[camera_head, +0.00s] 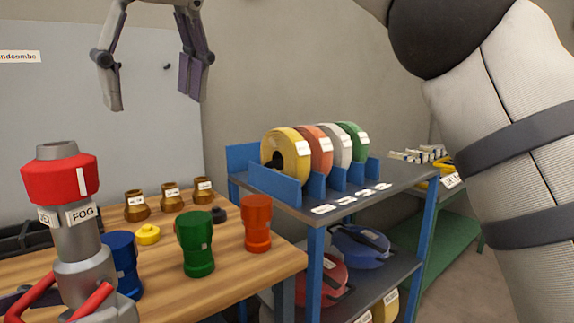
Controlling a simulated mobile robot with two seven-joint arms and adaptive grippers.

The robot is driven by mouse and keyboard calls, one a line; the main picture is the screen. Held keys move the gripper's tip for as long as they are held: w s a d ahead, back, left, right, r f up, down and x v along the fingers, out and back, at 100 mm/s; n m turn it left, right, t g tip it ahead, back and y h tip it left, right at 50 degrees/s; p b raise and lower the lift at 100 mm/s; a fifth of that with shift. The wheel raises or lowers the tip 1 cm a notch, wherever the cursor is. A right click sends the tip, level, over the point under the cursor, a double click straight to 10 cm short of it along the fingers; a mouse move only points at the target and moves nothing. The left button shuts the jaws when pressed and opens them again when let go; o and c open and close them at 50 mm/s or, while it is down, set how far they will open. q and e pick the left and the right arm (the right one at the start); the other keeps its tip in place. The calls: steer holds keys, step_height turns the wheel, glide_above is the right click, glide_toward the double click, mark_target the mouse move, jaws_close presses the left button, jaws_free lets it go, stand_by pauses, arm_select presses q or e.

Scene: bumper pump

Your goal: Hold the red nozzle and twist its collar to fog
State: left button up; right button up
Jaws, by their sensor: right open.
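The red nozzle (80,245) stands upright at the lower left, with a grey body and red handles. Its red collar (50,180) bears a white mark, which in this view sits above the FOG tag (82,214). The JET tag (46,216) is to the left of it. My right gripper (150,100) hangs open and empty above and to the right of the nozzle, apart from it. A dark purple-grey piece at the left edge, beside the red handle, may be part of my left gripper; its jaws cannot be made out. The nozzle's lower end is cut off.
On the wooden bench (240,275) stand blue (124,262), green (195,245) and orange (257,222) fittings, several brass fittings (172,196) and a yellow piece (148,234). A blue rack shelf (400,185) with hose rolls (287,154) stands right. My arm fills the right side.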

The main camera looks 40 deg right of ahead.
arm_select(q)
steer(key=shift+r, duration=0.1)
arm_select(e)
steer(key=w+d+f+m+g+h, duration=0.1)
steer(key=w+d+f+m+h, duration=0.1)
steer(key=d+f, duration=0.3)
steer(key=w+d+f+m+g+h, duration=0.1)
steer(key=d+f, duration=0.4)
steer(key=d, duration=0.5)
steer(key=w+d+f+m+h, duration=0.2)
steer(key=w+d+f+h, duration=0.2)
steer(key=d, duration=0.4)
steer(key=shift+w+d+f+m+g, duration=0.15)
steer(key=shift+d+f+m+g, duration=0.25)
steer(key=shift+f, duration=0.1)
steer(key=shift+a, duration=0.1)
